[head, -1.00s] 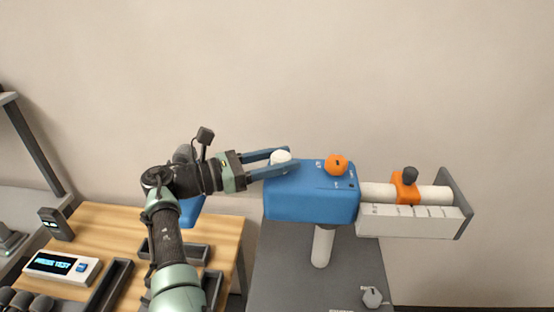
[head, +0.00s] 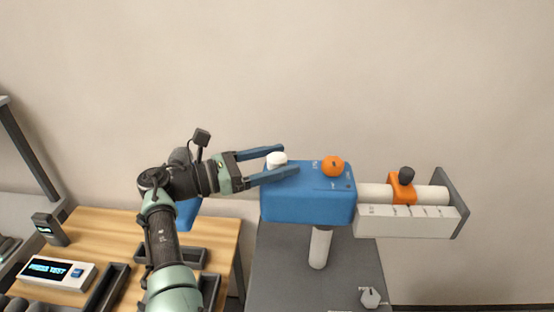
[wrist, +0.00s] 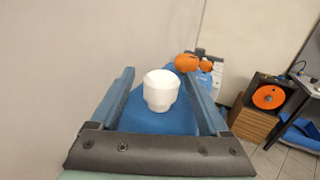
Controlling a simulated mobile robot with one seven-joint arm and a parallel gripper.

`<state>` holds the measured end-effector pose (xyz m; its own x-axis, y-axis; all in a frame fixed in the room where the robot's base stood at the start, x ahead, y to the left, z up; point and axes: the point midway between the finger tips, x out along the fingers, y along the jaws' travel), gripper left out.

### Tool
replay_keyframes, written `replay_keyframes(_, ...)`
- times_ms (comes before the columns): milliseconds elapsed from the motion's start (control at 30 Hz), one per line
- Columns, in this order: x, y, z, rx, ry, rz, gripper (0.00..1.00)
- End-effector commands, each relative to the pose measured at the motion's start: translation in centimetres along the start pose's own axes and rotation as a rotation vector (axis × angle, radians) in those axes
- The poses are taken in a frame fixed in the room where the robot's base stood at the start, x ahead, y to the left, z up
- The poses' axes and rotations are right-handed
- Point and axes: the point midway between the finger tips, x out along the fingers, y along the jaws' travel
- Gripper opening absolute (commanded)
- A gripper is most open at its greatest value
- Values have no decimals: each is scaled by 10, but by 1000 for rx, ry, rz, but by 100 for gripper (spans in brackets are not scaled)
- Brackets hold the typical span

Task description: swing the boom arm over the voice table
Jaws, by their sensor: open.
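A blue boom housing (head: 308,197) stands on a white post (head: 320,247). From its right side runs a white boom tube (head: 430,195) with an orange clamp (head: 402,190), above a white marked scale (head: 410,222). My gripper (head: 290,159) is open at the left end of the housing's top. Its fingers stand on both sides of a white knob (head: 277,160). In the wrist view the white knob (wrist: 161,90) sits between the spread fingers, with a gap on each side. An orange knob (head: 332,166) is farther right on the housing. I cannot tell which table is the voice table.
A dark grey table (head: 277,270) is under the post, with a small grey knob (head: 370,297) near its front. A wooden table (head: 110,228) at left holds a "PRESS TEST" box (head: 58,272) and dark trays. The wrist view shows a wooden cabinet (wrist: 252,122) at right.

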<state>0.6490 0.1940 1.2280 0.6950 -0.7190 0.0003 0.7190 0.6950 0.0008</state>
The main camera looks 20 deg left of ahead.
Motion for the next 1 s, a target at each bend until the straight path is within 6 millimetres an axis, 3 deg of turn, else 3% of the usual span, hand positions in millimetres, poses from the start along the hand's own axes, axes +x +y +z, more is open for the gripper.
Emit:
replay_keyframes(167, -13, 1, -1, 1, 0, 3, 79)
replay_keyframes(633, -109, 1, -2, 1, 0, 4, 79)
replay_keyframes(800, -126, 0, -1, 0, 0, 2, 79)
replay_keyframes(1000, -130, 0, 0, 0, 0, 0, 79)
